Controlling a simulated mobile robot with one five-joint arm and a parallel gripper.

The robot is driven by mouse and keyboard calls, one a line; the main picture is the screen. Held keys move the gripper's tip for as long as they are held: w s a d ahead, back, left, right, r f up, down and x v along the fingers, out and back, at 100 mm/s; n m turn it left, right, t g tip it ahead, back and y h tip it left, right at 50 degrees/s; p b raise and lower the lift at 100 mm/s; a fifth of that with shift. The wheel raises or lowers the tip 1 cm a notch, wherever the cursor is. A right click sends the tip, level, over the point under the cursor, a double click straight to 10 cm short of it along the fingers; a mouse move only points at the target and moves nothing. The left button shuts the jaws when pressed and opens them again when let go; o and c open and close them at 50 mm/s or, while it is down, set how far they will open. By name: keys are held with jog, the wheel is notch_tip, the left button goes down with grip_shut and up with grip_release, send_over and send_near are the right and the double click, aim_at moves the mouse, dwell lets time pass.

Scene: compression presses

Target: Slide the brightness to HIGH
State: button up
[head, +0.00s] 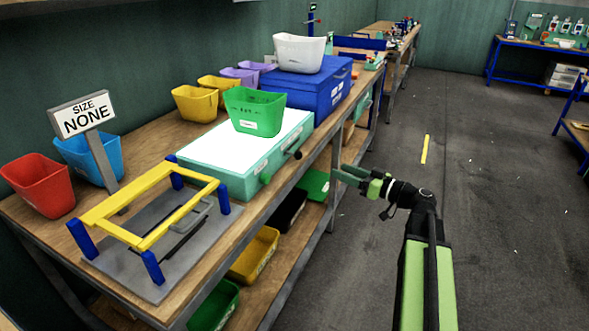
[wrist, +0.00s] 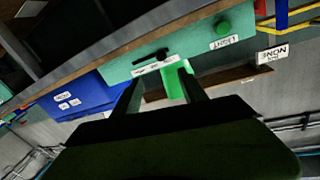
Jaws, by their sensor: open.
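The teal light box (head: 225,160) sits on the bench with its white top lit brightly. On its front face are a black slider knob (head: 293,154) and a green knob (head: 265,178). In the wrist view, which is upside down, the black slider (wrist: 150,57) shows above a white label strip (wrist: 155,68), too small to read. The green knob (wrist: 222,27) is beside a "LIGHT" label (wrist: 224,42). My gripper (head: 340,174) is open and empty, in front of the box on the aisle side, apart from the slider. Its fingers (wrist: 158,76) point toward the slider side of the panel.
A green bin (head: 255,110) stands on the box. A blue box (head: 305,88) with a white bin (head: 299,53) is beyond it. A yellow frame (head: 150,205) and a "SIZE NONE" sign (head: 83,114) are nearer. Trays fill the shelf below. The aisle at right is clear.

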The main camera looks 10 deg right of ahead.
aim_at(298, 155)
jog(key=x, duration=1.7)
jog(key=shift+w+a, duration=0.1)
jog(key=shift+a, duration=0.2)
grip_shut()
dwell(0.5)
